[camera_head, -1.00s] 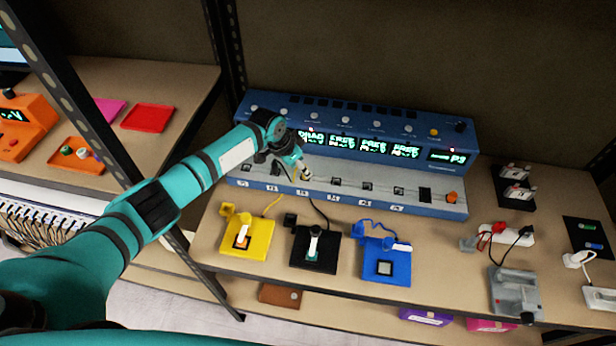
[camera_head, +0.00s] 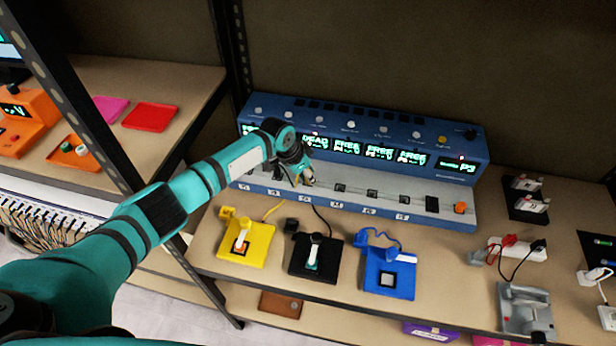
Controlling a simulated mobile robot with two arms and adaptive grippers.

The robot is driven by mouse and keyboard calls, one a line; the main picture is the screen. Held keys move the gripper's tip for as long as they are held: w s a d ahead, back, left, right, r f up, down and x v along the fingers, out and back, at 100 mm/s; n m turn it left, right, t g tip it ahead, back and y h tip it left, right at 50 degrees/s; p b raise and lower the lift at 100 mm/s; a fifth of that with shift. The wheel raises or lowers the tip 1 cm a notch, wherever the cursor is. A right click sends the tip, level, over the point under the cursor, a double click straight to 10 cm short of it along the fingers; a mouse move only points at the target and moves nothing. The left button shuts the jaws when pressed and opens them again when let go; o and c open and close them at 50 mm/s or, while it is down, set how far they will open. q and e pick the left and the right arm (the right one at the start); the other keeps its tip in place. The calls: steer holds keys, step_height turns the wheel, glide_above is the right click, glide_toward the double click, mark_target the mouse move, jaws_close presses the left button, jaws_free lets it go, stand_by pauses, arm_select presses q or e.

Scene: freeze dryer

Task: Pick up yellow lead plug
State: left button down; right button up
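I cannot tell which part is the plug itself. My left gripper (camera_head: 303,177) is over the front ledge of the blue machine, behind and to the right of the yellow pad and apart from it. Its fingers are small and dark; their opening is unclear. My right gripper is not in view.
The blue machine (camera_head: 371,130) with lit displays stands along the back. A black pad (camera_head: 315,257) and a blue pad (camera_head: 389,272) lie right of the yellow one. Grey and white devices (camera_head: 526,309) stand at the right. A shelf post (camera_head: 83,108) rises at the left.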

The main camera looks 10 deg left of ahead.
arm_select(q)
steer(key=shift+w+d+r, duration=0.1)
steer(key=shift+r, duration=0.45)
step_height(320, 180, up, 2)
steer(key=shift+r+b, duration=0.2)
steer(key=shift+b, duration=0.45)
steer(key=s+d+r+b, duration=0.1)
steer(key=s+d, duration=0.2)
steer(key=s, duration=1.3)
steer(key=shift+d+r+b, duration=0.15)
steer(key=shift+r+b, duration=0.1)
steer(key=shift+b, duration=0.15)
steer(key=shift+w+r, duration=0.1)
step_height(320, 180, up, 7)
steer(key=p, duration=0.8)
steer(key=shift+p, duration=0.35)
steer(key=shift+f, duration=0.2)
